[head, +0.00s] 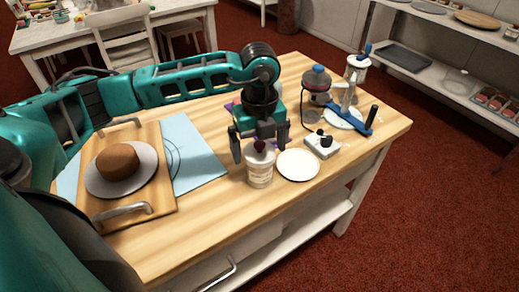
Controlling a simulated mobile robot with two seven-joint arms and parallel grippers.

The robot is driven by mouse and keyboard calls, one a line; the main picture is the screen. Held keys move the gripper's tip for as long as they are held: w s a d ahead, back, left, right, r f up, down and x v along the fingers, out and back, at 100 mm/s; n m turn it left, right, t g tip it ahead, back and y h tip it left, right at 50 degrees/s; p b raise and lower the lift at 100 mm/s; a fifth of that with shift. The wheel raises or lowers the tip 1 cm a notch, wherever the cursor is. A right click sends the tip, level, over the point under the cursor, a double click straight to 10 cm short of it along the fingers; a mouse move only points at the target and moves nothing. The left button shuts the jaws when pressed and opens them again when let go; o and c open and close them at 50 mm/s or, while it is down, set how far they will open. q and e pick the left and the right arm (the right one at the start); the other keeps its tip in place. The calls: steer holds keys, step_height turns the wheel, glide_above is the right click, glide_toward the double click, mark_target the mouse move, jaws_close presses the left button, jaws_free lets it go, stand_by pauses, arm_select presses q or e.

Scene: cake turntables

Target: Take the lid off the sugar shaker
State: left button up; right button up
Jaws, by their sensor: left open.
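A white, labelled cylindrical container (260,174), which looks like the sugar shaker, stands upright on the wooden table near its front edge. A small dark brown piece (260,146) shows at its top, probably the lid's knob. My left gripper (260,147) points down over it and is open, with one finger on each side of the brown piece. I cannot tell whether the fingers touch it. The rest of the lid is hard to make out. My right gripper is not in view.
A white plate (298,165) lies close to the container's right. A board (160,185) with a brown cake (117,160) is left.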

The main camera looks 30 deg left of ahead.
arm_select(q)
steer(key=c, duration=1)
steer(key=shift+o, duration=0.2)
steer(key=shift+r, duration=0.15)
